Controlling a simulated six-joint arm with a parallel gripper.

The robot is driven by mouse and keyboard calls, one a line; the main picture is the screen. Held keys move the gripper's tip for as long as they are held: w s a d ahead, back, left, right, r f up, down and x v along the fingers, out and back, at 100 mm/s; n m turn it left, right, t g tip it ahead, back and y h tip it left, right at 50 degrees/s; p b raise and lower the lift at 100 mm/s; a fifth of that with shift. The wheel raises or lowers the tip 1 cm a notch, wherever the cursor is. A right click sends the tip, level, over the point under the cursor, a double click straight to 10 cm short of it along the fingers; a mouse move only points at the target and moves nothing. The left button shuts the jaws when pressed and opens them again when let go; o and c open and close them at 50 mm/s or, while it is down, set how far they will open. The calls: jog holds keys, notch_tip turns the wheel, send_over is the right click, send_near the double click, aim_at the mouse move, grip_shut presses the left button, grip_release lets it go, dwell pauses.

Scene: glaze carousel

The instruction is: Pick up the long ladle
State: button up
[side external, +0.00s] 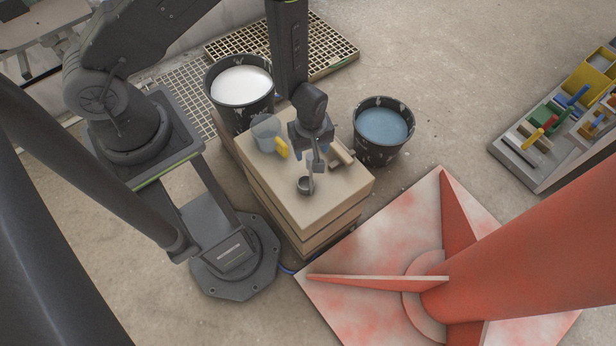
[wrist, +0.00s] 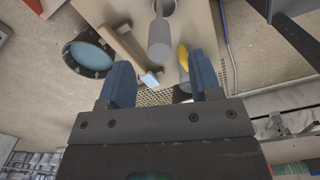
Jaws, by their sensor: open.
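In the wrist view a grey rounded piece, which looks like the ladle (wrist: 161,38), lies beyond the fingertips near the top middle. My gripper (side external: 314,166) hangs over the block, pointing down, close to the ladle's handle. In the wrist view its two blue fingers (wrist: 162,82) stand wide apart with nothing held between them. Whether a finger touches the handle cannot be told.
A clear jug (side external: 265,132) with a yellow handle and a wooden piece (side external: 341,156) share the block top (side external: 320,205). Buckets of white glaze (side external: 241,84) and blue glaze (side external: 382,127) stand behind and right. A large red stand (side external: 400,290) is at the front right.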

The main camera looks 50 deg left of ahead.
jog(key=shift+f, duration=2.5)
grip_shut()
